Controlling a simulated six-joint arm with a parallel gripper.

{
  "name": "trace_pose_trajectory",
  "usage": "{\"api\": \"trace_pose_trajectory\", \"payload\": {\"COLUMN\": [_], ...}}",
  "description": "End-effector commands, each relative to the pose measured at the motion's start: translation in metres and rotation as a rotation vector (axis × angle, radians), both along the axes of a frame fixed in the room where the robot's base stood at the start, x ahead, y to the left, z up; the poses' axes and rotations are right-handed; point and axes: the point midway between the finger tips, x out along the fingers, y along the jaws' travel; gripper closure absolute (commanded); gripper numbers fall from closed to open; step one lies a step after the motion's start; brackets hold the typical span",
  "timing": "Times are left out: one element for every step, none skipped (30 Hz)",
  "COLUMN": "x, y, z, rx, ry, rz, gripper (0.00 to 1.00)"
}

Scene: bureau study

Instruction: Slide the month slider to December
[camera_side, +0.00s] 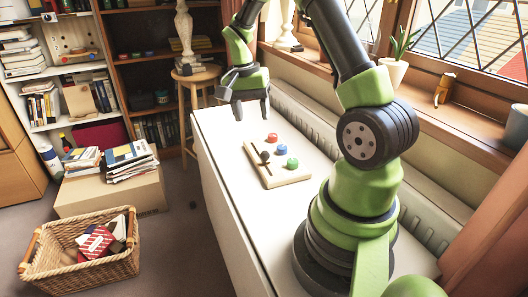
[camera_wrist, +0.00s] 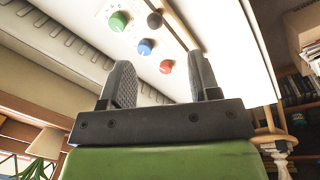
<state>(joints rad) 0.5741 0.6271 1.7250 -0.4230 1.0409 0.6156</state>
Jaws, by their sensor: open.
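A pale wooden board (camera_side: 290,180) lies on the white table. A black round slider knob (camera_side: 265,156) stands up from it, near the middle of a dark slot. The knob also shows at the top of the wrist view (camera_wrist: 155,19), with the slot running from it toward the right finger. No month lettering is readable. My gripper (camera_side: 252,112) is open and empty, above the table and beyond the board's far end, apart from the knob. In the wrist view its two fingers (camera_wrist: 160,75) are spread wide, with nothing between them.
A radiator (camera_side: 300,120) and windowsill run along the right. A wicker basket (camera_side: 85,265) stands on the floor. The table left of the board is clear.

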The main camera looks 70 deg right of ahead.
Motion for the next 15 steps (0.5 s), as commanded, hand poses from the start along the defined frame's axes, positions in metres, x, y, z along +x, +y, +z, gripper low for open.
{"api": "trace_pose_trajectory", "payload": {"x": [-0.003, -0.003, -0.005, -0.005, -0.006, -0.006, -0.007, -0.008, -0.009, -0.010, -0.011, -0.013, -0.014, -0.015, -0.016], "y": [-0.006, -0.009, -0.012, -0.013, -0.014, -0.015, -0.015, -0.015, -0.015, -0.015, -0.015, -0.015, -0.015, -0.015, -0.015], "z": [-0.010, -0.014, -0.018, -0.020, -0.022, -0.025, -0.028, -0.031, -0.036, -0.040, -0.045, -0.053, -0.059, -0.064, -0.072], "rx": [0.005, 0.005, 0.005, 0.005, 0.005, 0.006, 0.006, 0.006, 0.007, 0.008, 0.008, 0.009, 0.009, 0.009, 0.010], "ry": [0.023, 0.031, 0.040, 0.045, 0.048, 0.051, 0.051, 0.052, 0.054, 0.054, 0.054, 0.054, 0.055, 0.054, 0.054], "rz": [-0.027, -0.038, -0.050, -0.056, -0.059, -0.063, -0.064, -0.064, -0.062, -0.062, -0.062, -0.062, -0.061, -0.063, -0.062], "gripper": [0.44, 0.44, 0.44, 0.44, 0.44, 0.44, 0.44, 0.44, 0.44, 0.44, 0.44, 0.44, 0.44, 0.44, 0.44]}}
